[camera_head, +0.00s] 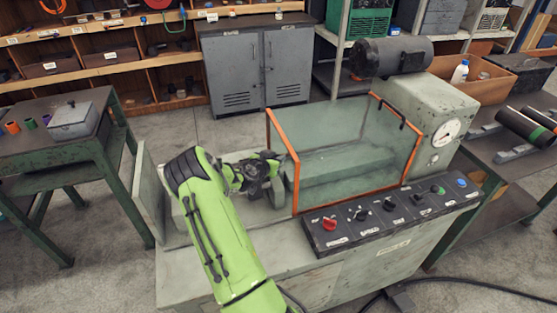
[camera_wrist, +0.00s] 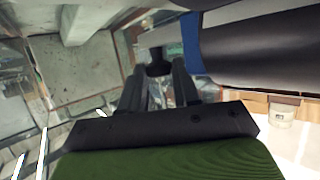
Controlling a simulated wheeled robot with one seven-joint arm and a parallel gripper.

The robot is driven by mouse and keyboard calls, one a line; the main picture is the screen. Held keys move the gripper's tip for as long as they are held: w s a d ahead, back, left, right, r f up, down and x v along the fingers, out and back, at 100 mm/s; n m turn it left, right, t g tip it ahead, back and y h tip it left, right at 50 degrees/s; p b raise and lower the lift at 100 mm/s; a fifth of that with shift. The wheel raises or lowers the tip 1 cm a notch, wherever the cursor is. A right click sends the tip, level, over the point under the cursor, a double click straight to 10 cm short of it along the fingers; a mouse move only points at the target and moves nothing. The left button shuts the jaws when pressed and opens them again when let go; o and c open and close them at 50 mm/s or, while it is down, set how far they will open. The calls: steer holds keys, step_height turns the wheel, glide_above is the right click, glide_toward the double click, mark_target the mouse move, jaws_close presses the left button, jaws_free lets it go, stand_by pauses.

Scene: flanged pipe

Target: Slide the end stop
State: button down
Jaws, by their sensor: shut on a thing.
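My gripper (camera_head: 266,176) is at the left end of the machine's orange-framed guard (camera_head: 296,170), over the machine bed. In the wrist view, its two dark fingers (camera_wrist: 160,75) are closed around a small dark piece (camera_wrist: 158,62), which looks like a grip on the end stop. In the head view, a grey rounded part (camera_head: 278,192), probably of the end stop, shows just beside the fingers. My wrist and the guard frame hide most of it, so its full shape and its contact with the bed cannot be told.
A dark cylinder with a blue band (camera_wrist: 240,50) lies close right of my fingers in the wrist view. An upright grey plate (camera_head: 146,190) stands at the machine's left end. A control panel (camera_head: 390,215) with knobs runs along the front. A gauge head (camera_head: 432,115) stands at right.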

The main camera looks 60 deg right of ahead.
steer(key=c, duration=1.1)
jaws_free()
steer(key=shift+c, duration=0.2)
steer(key=b+v, duration=0.1)
steer(key=v, duration=1.4)
steer(key=shift+a+r, duration=0.2)
steer(key=shift+a, duration=0.15)
